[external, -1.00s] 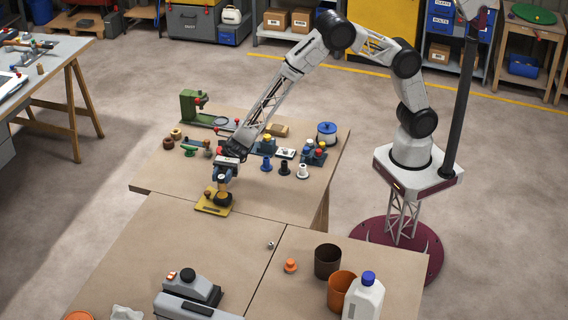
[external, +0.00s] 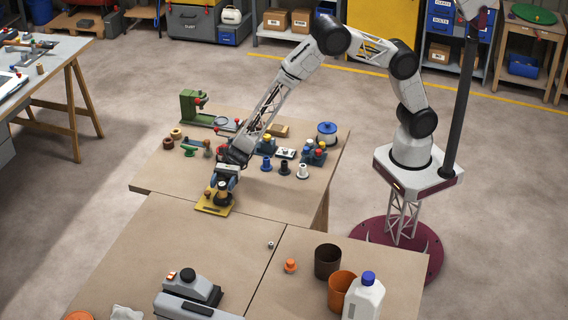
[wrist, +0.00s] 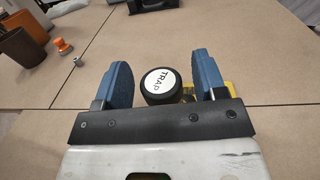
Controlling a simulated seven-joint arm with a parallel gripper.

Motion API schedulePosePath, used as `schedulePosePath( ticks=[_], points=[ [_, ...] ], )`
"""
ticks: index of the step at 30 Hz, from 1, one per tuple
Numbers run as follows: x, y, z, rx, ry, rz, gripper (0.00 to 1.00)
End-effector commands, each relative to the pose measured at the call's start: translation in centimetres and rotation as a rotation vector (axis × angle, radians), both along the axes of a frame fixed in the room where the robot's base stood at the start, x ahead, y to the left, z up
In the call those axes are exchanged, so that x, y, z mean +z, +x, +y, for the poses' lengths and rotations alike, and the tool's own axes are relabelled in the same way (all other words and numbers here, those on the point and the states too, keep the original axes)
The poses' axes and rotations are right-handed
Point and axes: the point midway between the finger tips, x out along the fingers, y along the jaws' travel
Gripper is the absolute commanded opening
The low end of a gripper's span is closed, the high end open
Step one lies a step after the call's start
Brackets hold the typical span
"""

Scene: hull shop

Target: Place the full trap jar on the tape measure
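A jar with a black lid and a round white label reading "TRAP" (wrist: 161,84) sits between my two blue fingers in the wrist view. Gaps show on both sides of the lid. My gripper (wrist: 163,80) is open around it. In the external view, my gripper (external: 224,180) points down over the dark jar base (external: 222,201), which stands on a yellow plate (external: 208,207) at the bench's front edge. The fingers partly cover the jar there. I cannot tell for certain which thing is the tape measure.
A small brown knob (external: 207,192) stands on the plate close to the fingers. Several spools (external: 284,168) and small tools stand behind to the right. A green stand (external: 190,107) is at the back. The front table's middle is clear; a white bottle (external: 364,300) stands front right.

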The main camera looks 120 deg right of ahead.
Motion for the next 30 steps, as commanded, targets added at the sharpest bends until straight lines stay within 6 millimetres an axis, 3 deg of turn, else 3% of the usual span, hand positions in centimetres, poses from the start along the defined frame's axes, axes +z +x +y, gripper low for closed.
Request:
schedulePosePath(
  ticks=[16, 30],
  points=[
    [0.3, -0.5, -0.6, -0.001, 0.0, 0.0, 0.66],
    [0.3, -4.8, -5.8, -0.002, 0.001, 0.0, 0.66]
  ],
)
